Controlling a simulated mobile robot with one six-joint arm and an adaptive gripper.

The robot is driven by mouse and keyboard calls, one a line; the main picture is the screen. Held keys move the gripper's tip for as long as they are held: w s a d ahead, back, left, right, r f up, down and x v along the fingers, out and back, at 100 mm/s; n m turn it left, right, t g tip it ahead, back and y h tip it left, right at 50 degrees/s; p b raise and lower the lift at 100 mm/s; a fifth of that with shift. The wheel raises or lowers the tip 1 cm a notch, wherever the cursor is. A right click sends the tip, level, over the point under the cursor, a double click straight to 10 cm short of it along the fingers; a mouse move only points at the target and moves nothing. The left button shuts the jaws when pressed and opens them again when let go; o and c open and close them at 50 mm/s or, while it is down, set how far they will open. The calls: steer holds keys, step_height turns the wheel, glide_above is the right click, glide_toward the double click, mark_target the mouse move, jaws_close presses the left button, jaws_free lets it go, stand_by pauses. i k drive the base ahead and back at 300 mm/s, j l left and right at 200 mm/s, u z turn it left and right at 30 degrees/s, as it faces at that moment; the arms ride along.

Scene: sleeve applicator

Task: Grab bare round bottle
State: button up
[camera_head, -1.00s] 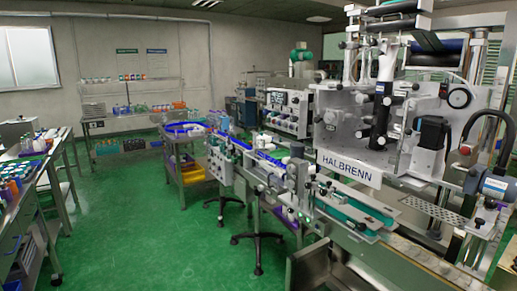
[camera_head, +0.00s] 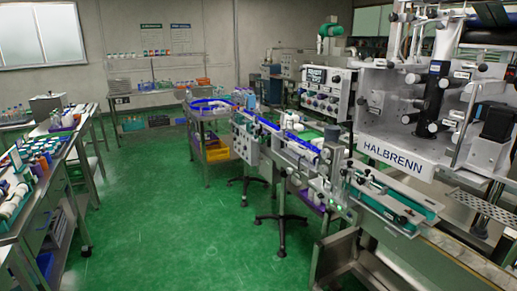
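I cannot single out a bare round bottle for certain at this distance. Several small bottles with white, blue and orange parts stand or lie on the left table (camera_head: 62,160). More small bottles stand on the back bench (camera_head: 160,90). White bottle-like items sit along the conveyor (camera_head: 270,128) of the machine marked HALBRENN (camera_head: 393,152). My gripper is not in view.
The sleeve machine and its conveyor fill the right side. A cart (camera_head: 208,139) with a blue-rimmed top and a yellow bin (camera_head: 215,150) stands mid-room. The green floor (camera_head: 165,225) between the left table and the conveyor is clear.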

mark_target(290, 121)
steer(key=i+j+u, duration=0.25)
steer(key=i, duration=0.7)
steer(key=i+u, duration=0.25)
steer(key=i, duration=0.75)
steer(key=i+z, duration=0.1)
steer(key=i, duration=0.9)
steer(key=i+j+z, duration=0.1)
steer(key=i, duration=0.95)
steer(key=i+l+z, duration=0.1)
steer(key=i+z, duration=0.3)
steer(key=i+j+z, duration=0.1)
steer(key=i+z, duration=0.3)
steer(key=i, duration=0.2)
steer(key=i+j+z, duration=0.2)
steer(key=i+z, duration=0.25)
